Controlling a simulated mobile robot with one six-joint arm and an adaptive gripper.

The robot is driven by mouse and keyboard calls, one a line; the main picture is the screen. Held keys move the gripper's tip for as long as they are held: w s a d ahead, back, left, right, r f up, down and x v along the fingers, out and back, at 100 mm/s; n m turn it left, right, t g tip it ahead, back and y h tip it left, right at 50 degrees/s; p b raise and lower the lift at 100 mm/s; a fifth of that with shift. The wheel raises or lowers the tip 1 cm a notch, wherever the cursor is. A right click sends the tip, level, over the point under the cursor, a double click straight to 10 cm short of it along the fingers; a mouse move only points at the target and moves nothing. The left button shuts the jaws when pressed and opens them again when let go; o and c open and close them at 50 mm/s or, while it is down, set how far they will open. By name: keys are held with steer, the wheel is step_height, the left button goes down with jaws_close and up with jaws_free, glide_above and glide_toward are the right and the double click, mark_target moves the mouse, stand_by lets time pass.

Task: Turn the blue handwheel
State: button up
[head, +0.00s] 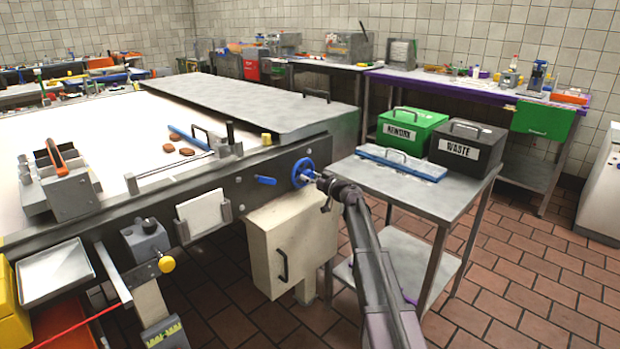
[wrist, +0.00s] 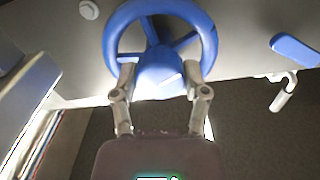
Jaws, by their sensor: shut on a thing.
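The blue handwheel (head: 304,173) is mounted on the dark side rail of the machine in the head view. In the wrist view the blue handwheel (wrist: 160,14) fills the top middle, with its rim, spokes and hub showing. My gripper (head: 322,179) reaches it from the right and front in the head view. In the wrist view the two fingers of my gripper (wrist: 159,80) stand on either side of the hub's lower part and are closed on it. The far side of the wheel is hidden.
A blue lever (head: 266,180) sits on the rail left of the wheel. A cream box (head: 290,245) with a handle hangs below.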

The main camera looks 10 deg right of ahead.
steer(key=m, duration=0.3)
steer(key=shift+m, duration=0.4)
steer(key=m, duration=0.3)
steer(key=shift+m, duration=0.3)
steer(key=m, duration=0.7)
steer(key=shift+w+r, duration=0.1)
steer(key=m, duration=0.7)
steer(key=shift+m, duration=0.3)
steer(key=m, duration=0.6)
steer(key=shift+m, duration=0.4)
